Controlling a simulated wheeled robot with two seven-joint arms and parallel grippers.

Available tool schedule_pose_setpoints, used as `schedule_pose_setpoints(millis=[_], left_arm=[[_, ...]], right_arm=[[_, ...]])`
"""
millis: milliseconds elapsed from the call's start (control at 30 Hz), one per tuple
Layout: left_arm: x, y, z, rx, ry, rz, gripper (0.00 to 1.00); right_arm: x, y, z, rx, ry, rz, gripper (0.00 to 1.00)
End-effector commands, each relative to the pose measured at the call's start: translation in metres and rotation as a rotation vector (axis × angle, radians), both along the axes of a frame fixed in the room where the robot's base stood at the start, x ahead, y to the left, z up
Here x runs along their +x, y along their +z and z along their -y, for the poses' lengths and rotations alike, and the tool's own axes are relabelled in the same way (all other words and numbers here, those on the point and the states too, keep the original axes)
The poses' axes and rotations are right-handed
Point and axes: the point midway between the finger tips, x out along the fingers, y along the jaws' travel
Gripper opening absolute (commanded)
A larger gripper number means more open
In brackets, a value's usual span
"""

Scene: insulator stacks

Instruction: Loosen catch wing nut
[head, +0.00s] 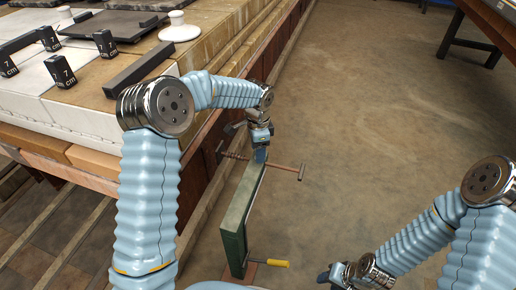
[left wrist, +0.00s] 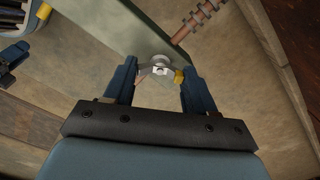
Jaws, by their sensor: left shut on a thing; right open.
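The wing nut (left wrist: 160,69) is a small metal piece with a yellow tip on its right side, seen in the left wrist view. It sits at the edge of a grey-green panel (left wrist: 115,28). My left gripper (left wrist: 160,84) has its two blue fingers on either side of the wing nut, shut on it. In the head view my left gripper (head: 261,154) points down at the top of the green panel (head: 238,210) and hides the nut. My right gripper (head: 334,277) is open and empty, low at the bottom right, away from the panel.
A bench with black blocks (head: 105,45) and a white knobbed disc (head: 180,33) fills the left.

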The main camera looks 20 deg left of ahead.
Motion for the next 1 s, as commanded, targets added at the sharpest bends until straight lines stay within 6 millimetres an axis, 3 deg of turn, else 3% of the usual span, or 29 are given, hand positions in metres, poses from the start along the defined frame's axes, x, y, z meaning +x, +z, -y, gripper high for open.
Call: schedule_pose_setpoints(millis=[1000], left_arm=[[0.001, 0.0009, 0.0009, -0.002, 0.918, 0.004, 0.25]], right_arm=[[-0.0009, 0.0068, -0.0023, 0.003, 0.004, -0.001, 0.43]])
